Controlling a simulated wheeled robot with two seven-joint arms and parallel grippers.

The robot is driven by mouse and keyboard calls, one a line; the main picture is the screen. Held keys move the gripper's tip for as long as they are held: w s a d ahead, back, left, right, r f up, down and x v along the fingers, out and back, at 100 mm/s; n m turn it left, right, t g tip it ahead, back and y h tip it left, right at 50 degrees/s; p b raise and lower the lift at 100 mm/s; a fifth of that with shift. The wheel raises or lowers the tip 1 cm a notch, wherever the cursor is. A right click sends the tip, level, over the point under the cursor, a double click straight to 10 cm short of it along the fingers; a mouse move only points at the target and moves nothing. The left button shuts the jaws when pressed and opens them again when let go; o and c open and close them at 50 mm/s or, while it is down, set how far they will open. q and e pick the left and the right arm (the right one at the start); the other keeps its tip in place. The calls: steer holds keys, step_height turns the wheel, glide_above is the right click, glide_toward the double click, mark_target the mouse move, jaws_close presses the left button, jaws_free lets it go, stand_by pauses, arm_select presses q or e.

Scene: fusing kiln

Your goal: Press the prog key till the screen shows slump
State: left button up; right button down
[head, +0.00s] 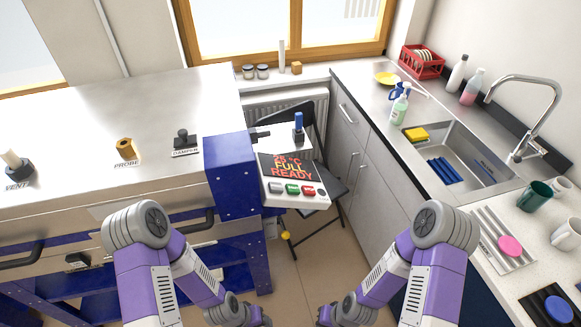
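The kiln's control box (264,190) is a white-faced panel fixed to the blue post at the right end of the steel kiln. Its dark screen (287,168) reads "25 °C FULL READY" in red-orange letters; it does not show slump. A row of small keys (292,188), some green and one red, lies under the screen. Their labels are too small to read, so I cannot tell which is prog. My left gripper (258,320) and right gripper (328,320) are low at the bottom edge, partly cut off, well below the box and apart from it.
A black folding chair (335,187) stands behind and right of the box. A sink counter (360,95) runs along the right. Floor shows between my arms.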

arm_select(q)
steer(key=shift+c, duration=0.3)
jaws_close()
stand_by(1.3)
